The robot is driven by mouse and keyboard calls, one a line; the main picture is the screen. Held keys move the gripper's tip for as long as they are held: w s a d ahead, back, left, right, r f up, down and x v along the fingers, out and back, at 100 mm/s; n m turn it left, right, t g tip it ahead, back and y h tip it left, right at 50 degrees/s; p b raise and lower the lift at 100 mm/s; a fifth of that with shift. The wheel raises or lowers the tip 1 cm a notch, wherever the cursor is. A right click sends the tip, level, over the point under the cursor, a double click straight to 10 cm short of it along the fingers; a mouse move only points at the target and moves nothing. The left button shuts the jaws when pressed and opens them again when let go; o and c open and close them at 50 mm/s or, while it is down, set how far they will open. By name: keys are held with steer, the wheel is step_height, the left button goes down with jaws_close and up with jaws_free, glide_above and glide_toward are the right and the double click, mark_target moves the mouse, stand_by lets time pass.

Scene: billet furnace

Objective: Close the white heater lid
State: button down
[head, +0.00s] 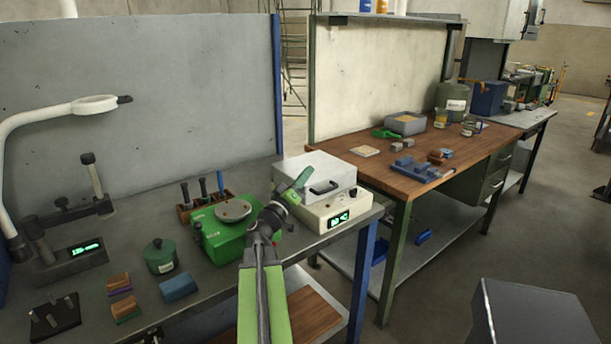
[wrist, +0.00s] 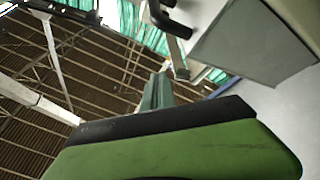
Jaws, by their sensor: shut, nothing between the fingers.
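The white heater (head: 345,214) stands at the right end of the grey bench, with a lit green display on its front. Its white lid (head: 318,168) lies over the base with a black handle (head: 323,188) on the front; I cannot tell whether it is flush. My gripper (head: 303,177) is shut and empty, at the lid's left front corner, left of the handle. Whether it touches the lid is unclear. In the wrist view, the handle (wrist: 168,18) and the lid's grey-white surface (wrist: 250,42) show beyond and right of the gripper (wrist: 158,88).
A green device with a round plate (head: 232,211) stands left of the heater, beside a wooden tool rack (head: 205,207). A green pot (head: 159,257) and small blocks are farther left. A wooden workbench (head: 430,180) stands to the right, past a gap.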

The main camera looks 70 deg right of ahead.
step_height(320, 180, up, 5)
steer(key=p, duration=0.5)
steer(key=w+a+f+b, duration=0.5)
steer(key=a, duration=0.2)
steer(key=shift+a+f+b, duration=0.35)
steer(key=shift+a+f, duration=0.05)
